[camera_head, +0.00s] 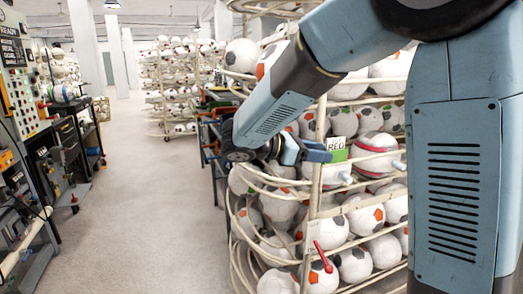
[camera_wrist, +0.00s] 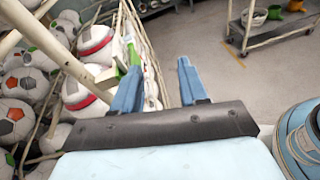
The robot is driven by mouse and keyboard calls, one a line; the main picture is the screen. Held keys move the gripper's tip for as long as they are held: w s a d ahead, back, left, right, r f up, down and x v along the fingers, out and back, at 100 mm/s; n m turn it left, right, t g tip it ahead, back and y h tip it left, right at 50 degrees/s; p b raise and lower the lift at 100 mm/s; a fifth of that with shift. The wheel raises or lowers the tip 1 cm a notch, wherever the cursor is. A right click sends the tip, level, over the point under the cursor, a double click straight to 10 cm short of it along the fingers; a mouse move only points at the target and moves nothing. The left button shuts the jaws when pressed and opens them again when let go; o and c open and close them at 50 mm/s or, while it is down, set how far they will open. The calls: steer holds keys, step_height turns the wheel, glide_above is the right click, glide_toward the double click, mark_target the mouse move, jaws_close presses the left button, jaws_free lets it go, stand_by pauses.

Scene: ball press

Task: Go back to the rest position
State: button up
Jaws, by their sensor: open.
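My gripper (camera_head: 318,152) is at the end of my blue arm, in front of the ball rack in the head view. In the wrist view my gripper (camera_wrist: 160,85) shows two blue fingers spread apart with nothing between them. The left finger appears close to the rack side; I cannot tell whether it touches. The rack (camera_head: 316,190) is cream-coloured tubing filled with white balls with orange, green or black patches. A ball with a red band (camera_head: 376,150) sits on it near my gripper.
A control panel (camera_head: 18,85) and dark benches (camera_head: 70,150) line the left side. Another ball rack (camera_head: 170,85) stands farther back. The grey floor aisle (camera_head: 145,200) is clear. In the wrist view, a cart (camera_wrist: 268,28) with green and yellow containers stands at upper right.

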steer(key=s+d+f+m+g+y, duration=0.2)
steer(key=s+d+m+g+y, duration=0.1)
steer(key=s+d+m+y, duration=0.55)
steer(key=s+a+m+t+y, duration=0.1)
steer(key=s+m+t+y, duration=0.4)
steer(key=s+m, duration=0.5)
steer(key=shift+s+a+y, duration=0.25)
steer(key=shift+s+y, duration=0.5)
steer(key=shift+s, duration=0.25)
steer(key=shift+r+m, duration=0.1)
steer(key=shift+m, duration=0.15)
